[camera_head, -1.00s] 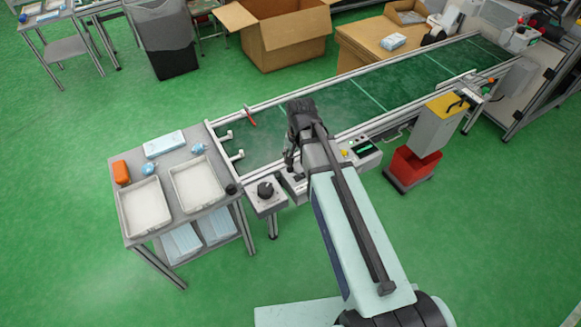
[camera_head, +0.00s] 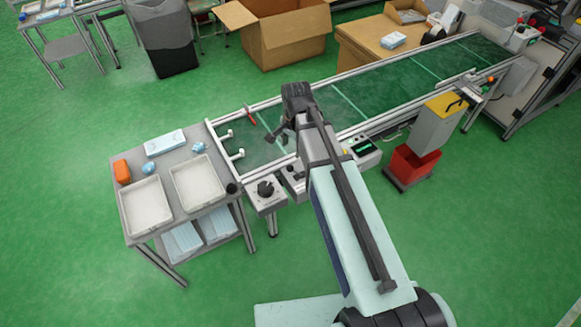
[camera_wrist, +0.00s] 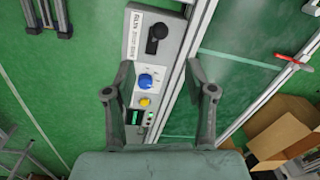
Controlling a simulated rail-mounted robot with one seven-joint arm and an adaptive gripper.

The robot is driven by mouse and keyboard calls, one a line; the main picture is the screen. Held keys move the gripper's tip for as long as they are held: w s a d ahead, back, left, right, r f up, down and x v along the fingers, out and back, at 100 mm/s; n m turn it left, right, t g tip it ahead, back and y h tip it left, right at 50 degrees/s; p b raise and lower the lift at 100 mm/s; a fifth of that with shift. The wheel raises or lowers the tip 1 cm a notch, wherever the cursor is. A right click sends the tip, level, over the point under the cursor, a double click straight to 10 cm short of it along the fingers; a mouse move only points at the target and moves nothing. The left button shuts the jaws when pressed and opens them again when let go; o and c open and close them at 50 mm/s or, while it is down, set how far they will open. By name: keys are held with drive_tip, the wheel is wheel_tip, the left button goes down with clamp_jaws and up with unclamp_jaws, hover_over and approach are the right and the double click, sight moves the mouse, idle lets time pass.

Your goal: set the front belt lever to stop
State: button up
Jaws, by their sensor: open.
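In the wrist view, a grey control panel beside the belt rail carries a black lever (camera_wrist: 157,36), probably the front belt lever. Its handle runs roughly along the panel, towards the top of the picture; the label is too small to read. My gripper (camera_wrist: 160,68) is open and empty, its fingers spread apart above the panel, with the lever ahead of and between them. In the head view my gripper (camera_head: 284,133) is over the near end of the green belt (camera_head: 322,102). My arm partly hides the control boxes there.
A box with a black knob (camera_head: 266,189) stands beside the tray table (camera_head: 180,160). A red handle (camera_head: 250,115) is on the far rail. A red bin (camera_head: 412,166) stands right.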

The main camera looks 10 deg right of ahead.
sight(291, 166)
drive_tip(key=f, duration=0.4)
drive_tip(key=f+p, duration=0.1)
drive_tip(key=f, duration=0.3)
drive_tip(key=f+p, duration=0.1)
drive_tip(key=f, duration=0.4)
drive_tip(key=shift+w+a, duration=0.25)
drive_tip(key=shift+w, duration=0.05)
clamp_jaws()
